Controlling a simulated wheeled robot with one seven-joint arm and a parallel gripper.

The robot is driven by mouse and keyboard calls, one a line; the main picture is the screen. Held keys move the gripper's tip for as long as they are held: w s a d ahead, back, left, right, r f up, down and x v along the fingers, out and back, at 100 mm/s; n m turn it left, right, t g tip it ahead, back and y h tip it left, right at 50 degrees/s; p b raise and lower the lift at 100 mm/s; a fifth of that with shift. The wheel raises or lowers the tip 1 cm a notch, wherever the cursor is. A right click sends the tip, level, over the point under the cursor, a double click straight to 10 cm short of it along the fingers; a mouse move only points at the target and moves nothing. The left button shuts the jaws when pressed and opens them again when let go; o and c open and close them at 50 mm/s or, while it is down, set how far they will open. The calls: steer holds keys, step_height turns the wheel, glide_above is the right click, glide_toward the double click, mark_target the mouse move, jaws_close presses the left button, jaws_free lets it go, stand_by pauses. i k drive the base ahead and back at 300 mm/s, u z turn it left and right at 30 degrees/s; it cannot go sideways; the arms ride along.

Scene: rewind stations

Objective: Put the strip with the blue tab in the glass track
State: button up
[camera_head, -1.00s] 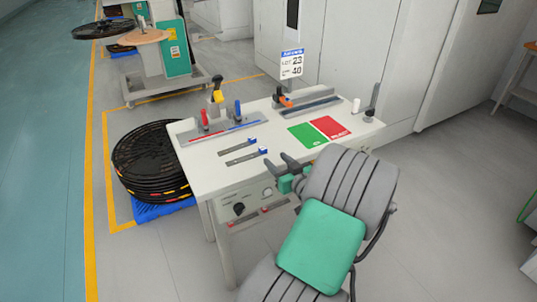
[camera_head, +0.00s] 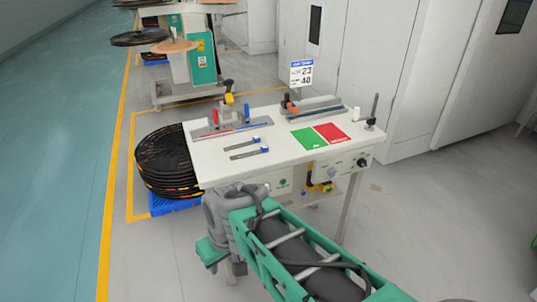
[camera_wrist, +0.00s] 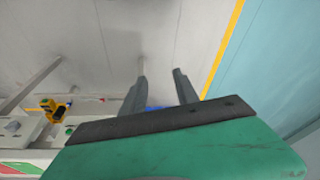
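Two thin grey strips lie side by side on the white table, the far strip (camera_head: 242,144) and the near strip (camera_head: 247,154). Each appears to have a blue tab at its right end. A grey track fixture (camera_head: 228,130) with a red and a blue handle stands behind them. A second long track (camera_head: 318,110) with an orange-and-black clamp stands at the back right. I cannot tell which track is glass. My gripper (camera_wrist: 160,75) is open and empty in the wrist view, with floor beyond its fingers. Its fingers are hidden in the head view, where my arm is in front of the table.
A green pad (camera_head: 308,138) and a red pad (camera_head: 331,132) lie on the table (camera_head: 283,152). A sign (camera_head: 301,73) stands behind. Black reels (camera_head: 165,160) are stacked at the left on a blue pallet (camera_head: 172,205). A dark post (camera_head: 373,112) rises at the right table corner.

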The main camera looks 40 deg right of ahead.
mark_target(323, 112)
steer(key=z, duration=2.2)
steer(key=i, duration=1.35)
steer(key=u, duration=3.75)
steer(key=i, duration=0.5)
steer(key=u, duration=0.05)
